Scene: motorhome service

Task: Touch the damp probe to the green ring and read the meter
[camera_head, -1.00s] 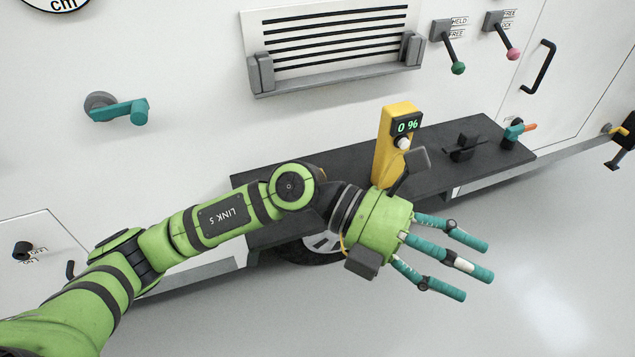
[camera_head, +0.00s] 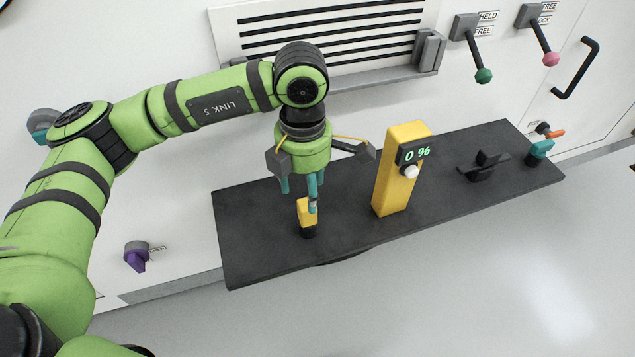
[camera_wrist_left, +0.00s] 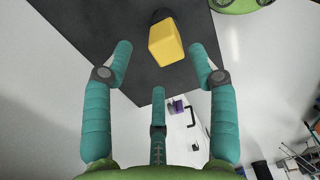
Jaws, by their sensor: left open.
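The yellow damp probe (camera_head: 306,214) stands upright in a dark holder on the black shelf (camera_head: 262,252). My left gripper (camera_head: 308,200) points down over it, with its teal fingers close around or in front of the probe's top. In the left wrist view the probe (camera_wrist_left: 166,43) shows between and beyond the fingertips of my left gripper (camera_wrist_left: 160,65), which are spread open and apart from it. The yellow meter (camera_head: 392,185) stands upright on the shelf to the right; its display reads 0 %. The green ring is not in view. My right gripper is not in view.
A black clamp-like fitting (camera_head: 484,165) and a teal handle (camera_head: 540,152) are at the shelf's right end. Above are a vent grille (camera_head: 330,35), a green-knobbed lever (camera_head: 482,70) and a pink-knobbed lever (camera_head: 548,52). A purple knob (camera_head: 136,258) is at lower left.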

